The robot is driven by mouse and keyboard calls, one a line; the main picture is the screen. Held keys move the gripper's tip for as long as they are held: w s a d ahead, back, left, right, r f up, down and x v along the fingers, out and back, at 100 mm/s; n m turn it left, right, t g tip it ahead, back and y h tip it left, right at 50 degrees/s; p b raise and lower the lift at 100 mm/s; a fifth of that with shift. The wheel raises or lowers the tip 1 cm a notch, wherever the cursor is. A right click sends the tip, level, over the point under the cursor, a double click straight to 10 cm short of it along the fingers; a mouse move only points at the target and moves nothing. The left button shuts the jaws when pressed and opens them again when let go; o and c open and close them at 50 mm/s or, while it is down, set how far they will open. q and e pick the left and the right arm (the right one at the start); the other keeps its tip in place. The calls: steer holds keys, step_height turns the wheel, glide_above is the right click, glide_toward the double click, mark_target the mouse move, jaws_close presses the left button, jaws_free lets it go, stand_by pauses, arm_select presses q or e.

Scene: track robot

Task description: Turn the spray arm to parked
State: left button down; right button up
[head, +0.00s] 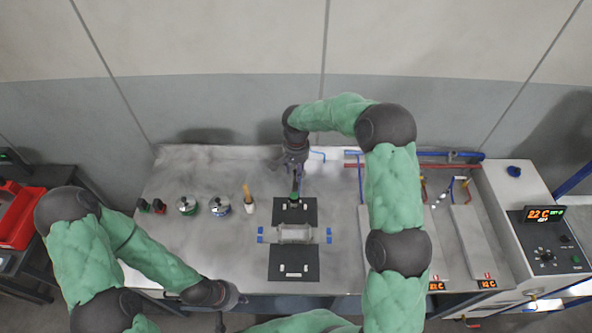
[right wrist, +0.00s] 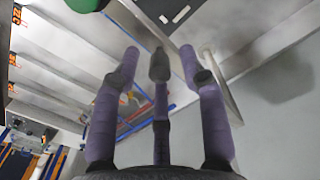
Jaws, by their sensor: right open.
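My right gripper (head: 297,172) is over the back of the bench, behind the black plates. In the right wrist view its purple fingers (right wrist: 158,62) are spread, with nothing between them. A thin bent pipe (head: 319,154), which may be the spray arm, shows just right of this gripper at the back. A pale thin rod beside the right finger in the right wrist view (right wrist: 225,92) may be the same part; I cannot tell if it touches. Its parked mark is not readable. My left gripper (head: 235,298) is low at the bench's front edge, its fingers unclear.
A green bottle (head: 294,194) stands close to my right gripper. Tins (head: 187,206) and a brush (head: 247,197) stand left. Pipes and a control box (head: 548,250) are right.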

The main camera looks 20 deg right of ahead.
steer(key=shift+s+f, duration=0.1)
steer(key=shift+f, duration=0.7)
jaws_close()
